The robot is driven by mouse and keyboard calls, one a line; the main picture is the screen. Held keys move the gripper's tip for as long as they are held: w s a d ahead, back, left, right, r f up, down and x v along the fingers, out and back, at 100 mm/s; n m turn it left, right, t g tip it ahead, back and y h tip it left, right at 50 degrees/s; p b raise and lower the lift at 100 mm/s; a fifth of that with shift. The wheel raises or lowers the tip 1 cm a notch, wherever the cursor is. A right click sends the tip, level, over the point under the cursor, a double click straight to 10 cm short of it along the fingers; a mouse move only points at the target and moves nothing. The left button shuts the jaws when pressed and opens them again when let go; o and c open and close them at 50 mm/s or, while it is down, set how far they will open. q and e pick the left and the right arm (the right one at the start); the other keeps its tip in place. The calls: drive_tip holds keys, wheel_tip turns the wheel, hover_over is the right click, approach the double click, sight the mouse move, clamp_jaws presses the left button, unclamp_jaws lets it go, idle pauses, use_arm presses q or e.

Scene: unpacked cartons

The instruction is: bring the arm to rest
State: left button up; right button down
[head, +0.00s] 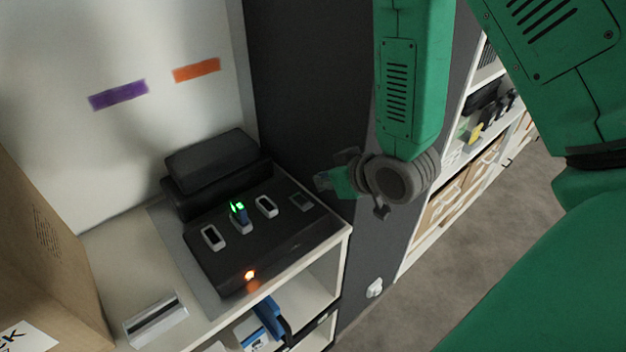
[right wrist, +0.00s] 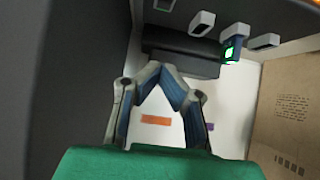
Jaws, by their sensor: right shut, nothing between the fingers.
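My right arm (head: 410,90) hangs down from the top of the head view, its green forearm upright. My right gripper (head: 328,180) is to the right of the black dock and above its level in the picture, in front of the dark panel; it is small and partly hidden by the wrist. In the right wrist view the two fingers of my right gripper (right wrist: 162,68) meet at their tips, shut with nothing between them. My left gripper is in neither view.
A black dock (head: 290,243) with several slots stands on a white shelf (head: 115,250); one slot holds a device (head: 240,218) with a green light. A carton (head: 45,240) stands at left. A dark panel (head: 310,90) rises behind the gripper. Open floor (head: 470,250) lies right.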

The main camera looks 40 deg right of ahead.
drive_tip(key=shift+s+d+r, duration=0.1)
drive_tip(key=shift+s+r, duration=0.3)
drive_tip(key=shift+s, duration=0.05)
drive_tip(key=s+a+f+g+b, duration=0.1)
drive_tip(key=s+f+g+b, duration=0.2)
drive_tip(key=f, duration=0.9)
drive_tip(key=s+a+f+g+b, duration=0.1)
drive_tip(key=s+f+g+b, duration=0.2)
drive_tip(key=s+f+b, duration=0.5)
drive_tip(key=s+a+f+g+h+b, duration=0.1)
drive_tip(key=s+f+b, duration=0.4)
drive_tip(key=s+f, duration=0.6)
wheel_tip(320, 180, down, 6)
drive_tip(key=a+g, duration=0.1)
drive_tip(key=g, duration=0.1)
drive_tip(key=shift+f+g, duration=0.2)
drive_tip(key=shift+g, duration=0.2)
